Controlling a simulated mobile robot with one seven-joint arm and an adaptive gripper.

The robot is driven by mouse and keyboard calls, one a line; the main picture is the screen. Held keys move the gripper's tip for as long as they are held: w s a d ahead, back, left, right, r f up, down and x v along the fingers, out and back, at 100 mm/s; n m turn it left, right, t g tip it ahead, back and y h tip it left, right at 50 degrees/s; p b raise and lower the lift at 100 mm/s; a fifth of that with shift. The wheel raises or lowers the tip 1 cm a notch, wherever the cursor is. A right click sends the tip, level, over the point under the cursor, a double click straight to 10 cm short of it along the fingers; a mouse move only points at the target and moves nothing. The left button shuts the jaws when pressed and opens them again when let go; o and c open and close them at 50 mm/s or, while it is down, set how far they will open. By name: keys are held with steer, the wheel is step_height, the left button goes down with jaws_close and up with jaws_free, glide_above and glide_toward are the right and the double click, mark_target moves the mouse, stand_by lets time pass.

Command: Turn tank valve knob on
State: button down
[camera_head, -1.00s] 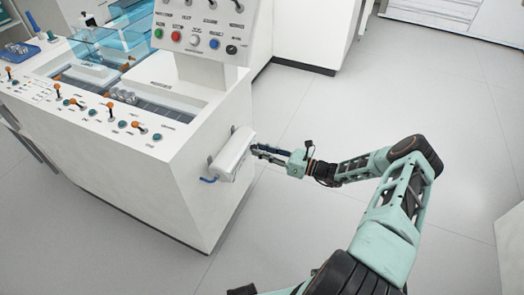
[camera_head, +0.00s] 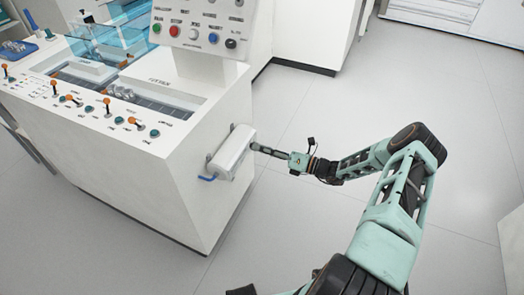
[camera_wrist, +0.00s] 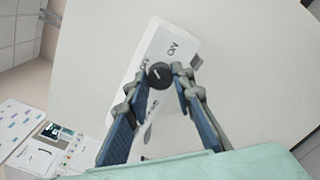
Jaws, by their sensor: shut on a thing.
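The white tank (camera_head: 233,150) is mounted on the side of the white machine, with a blue lever (camera_head: 207,178) at its lower end. In the wrist view the tank (camera_wrist: 153,50) carries printed lettering, partly hidden by my fingers. A small dark round knob (camera_wrist: 159,75) with a light mark stands on it. My gripper (camera_head: 256,147) reaches the tank's upper right end from the right. In the wrist view my gripper (camera_wrist: 160,80) has its two fingertips closed on the knob, one at each side.
The white machine (camera_head: 185,205) has a top panel with several orange-tipped levers and an upright panel of coloured buttons (camera_head: 195,33). The grey floor (camera_head: 330,120) around my arm is clear. A white cabinet (camera_head: 315,35) stands behind.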

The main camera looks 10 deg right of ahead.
steer(key=m+b, duration=0.1)
steer(key=m, duration=1)
steer(key=shift+b, duration=0.35)
steer(key=c, duration=1.7)
jaws_free()
steer(key=shift+o, duration=0.2)
steer(key=v, duration=1.2)
